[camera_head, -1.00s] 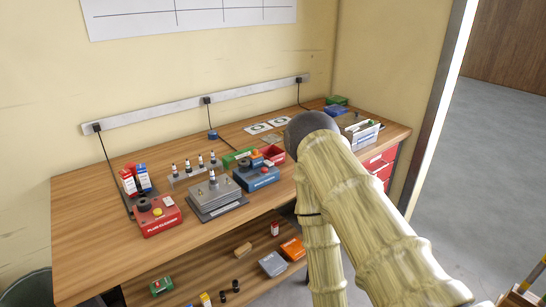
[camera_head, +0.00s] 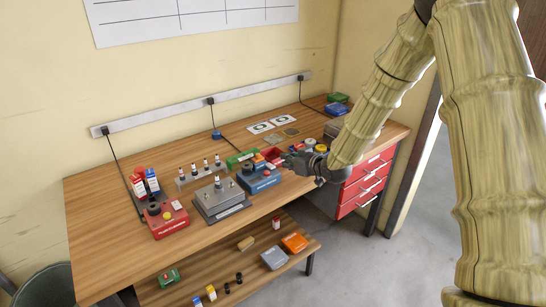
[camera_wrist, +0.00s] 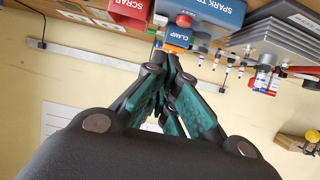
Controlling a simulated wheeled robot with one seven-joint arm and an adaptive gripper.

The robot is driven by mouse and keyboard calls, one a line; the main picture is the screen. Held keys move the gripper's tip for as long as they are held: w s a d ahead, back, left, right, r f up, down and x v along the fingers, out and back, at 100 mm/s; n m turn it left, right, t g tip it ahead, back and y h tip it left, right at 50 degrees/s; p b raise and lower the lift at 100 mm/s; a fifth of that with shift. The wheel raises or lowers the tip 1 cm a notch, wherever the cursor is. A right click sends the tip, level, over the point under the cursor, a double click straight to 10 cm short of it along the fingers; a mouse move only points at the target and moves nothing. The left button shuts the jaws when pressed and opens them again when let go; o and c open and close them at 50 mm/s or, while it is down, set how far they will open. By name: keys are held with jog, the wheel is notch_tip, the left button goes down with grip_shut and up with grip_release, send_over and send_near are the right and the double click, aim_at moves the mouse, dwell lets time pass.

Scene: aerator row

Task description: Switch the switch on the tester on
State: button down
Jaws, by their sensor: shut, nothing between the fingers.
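The tester, a blue box (camera_head: 262,180), stands on the bench near its front edge, right of the grey plate stack. In the wrist view, upside down, its blue face (camera_wrist: 222,12) reads "SPARK T…", cut off by the frame. A red knob (camera_wrist: 184,20) with lettering sits on it; I cannot tell a switch or its position. My gripper (camera_head: 287,159) is shut and empty, just right of the tester in the head view. In the wrist view my gripper (camera_wrist: 167,52) has its fingertips near the orange-and-blue clamp block (camera_wrist: 178,37); contact is unclear.
A red scrap bin (camera_wrist: 130,9) is beside the tester. The grey plate stack (camera_head: 220,201) and a red box with a button (camera_head: 168,220) stand to the left. A red drawer unit (camera_head: 366,184) is at the right. Clear wood lies at the bench's left.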

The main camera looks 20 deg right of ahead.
jog(key=shift+w+d+r, duration=0.1)
jog(key=shift+w+r, duration=0.15)
jog(key=shift+r, duration=0.3)
jog(key=shift+w+d+r, duration=0.1)
jog(key=shift+w+r, duration=0.1)
jog(key=shift+r, duration=0.3)
jog(key=p, duration=0.4)
send_over(272, 168)
notch_tip(272, 168, down, 4)
jog(key=shift+w+r, duration=0.1)
jog(key=shift+r, duration=0.1)
jog(key=shift+f+p, duration=0.35)
jog(key=shift+f, duration=0.5)
jog(key=shift+s+d+f+p, duration=0.15)
jog(key=shift+f+p, duration=0.35)
jog(key=shift+f, duration=0.75)
